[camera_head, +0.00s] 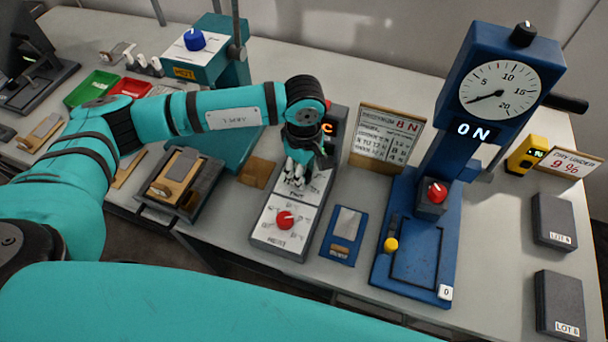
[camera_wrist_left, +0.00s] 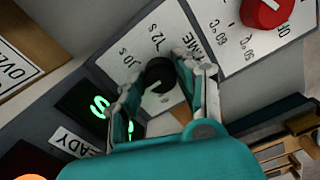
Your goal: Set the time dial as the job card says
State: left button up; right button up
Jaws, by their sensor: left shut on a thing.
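The time dial (camera_wrist_left: 160,74) is a small black knob on a white panel with a "TIME" label. Marks reading about "10 s" and "12 s" show beside it in the left wrist view. My left gripper (camera_wrist_left: 157,82) has its fingers on both sides of the knob and is shut on it. In the head view my left gripper (camera_head: 296,174) points down at the upper part of the grey control box (camera_head: 263,238) and hides the dial. Where the dial's pointer stands is unclear. The job card (camera_head: 384,138), a printed sheet on a wooden stand, is behind; its large "8 N" shows, its small lines are hard to read.
A red dial (camera_head: 285,220) is on the same box; it also shows in the left wrist view (camera_wrist_left: 266,10). A green-lit display (camera_wrist_left: 97,106) is beside the panel. A blue press with a gauge (camera_head: 500,88) stands right. A black tray (camera_head: 180,185) is left.

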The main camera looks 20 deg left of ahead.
dwell(0.3)
pick_arm(q)
jog(key=o, duration=1.1)
jog(key=shift+o, duration=0.2)
notch_tip(320, 180, up, 12)
jog(key=shift+s, duration=0.1)
